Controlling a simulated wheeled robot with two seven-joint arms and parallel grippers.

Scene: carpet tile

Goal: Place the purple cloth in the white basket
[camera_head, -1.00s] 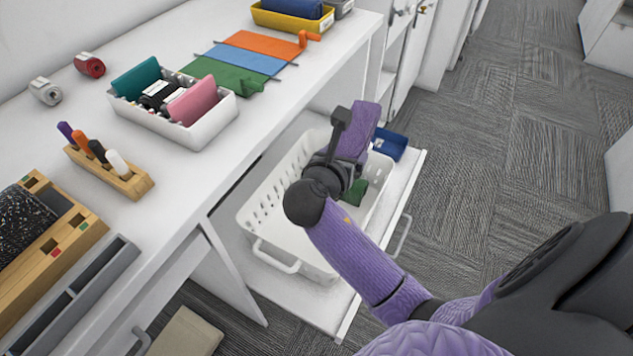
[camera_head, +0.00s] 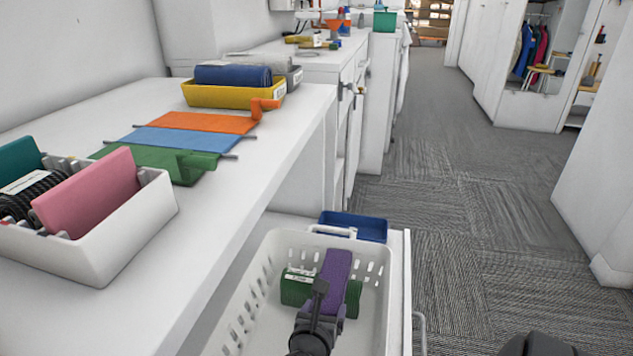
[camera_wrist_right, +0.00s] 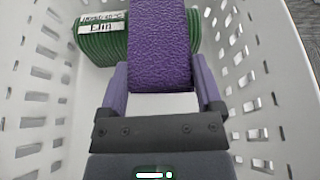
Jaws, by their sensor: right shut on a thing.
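The white basket (camera_head: 373,294) stands in the pulled-out drawer below the counter. My right gripper (camera_head: 325,300) is down inside the basket, shut on the purple cloth (camera_head: 336,268). In the right wrist view the purple cloth (camera_wrist_right: 159,45) stands up between the two fingers (camera_wrist_right: 160,90), with basket walls on both sides. A green ribbed roll (camera_head: 296,287) with a white label lies in the basket behind the cloth; it also shows in the wrist view (camera_wrist_right: 103,45). Whether the cloth touches the basket floor I cannot tell. My left gripper is not in view.
A blue tray (camera_head: 355,226) sits behind the basket in the drawer. The counter above at left holds a white box (camera_head: 125,235) with a pink item, flat orange, blue and green cloths (camera_head: 185,142), and a yellow bin (camera_head: 236,97).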

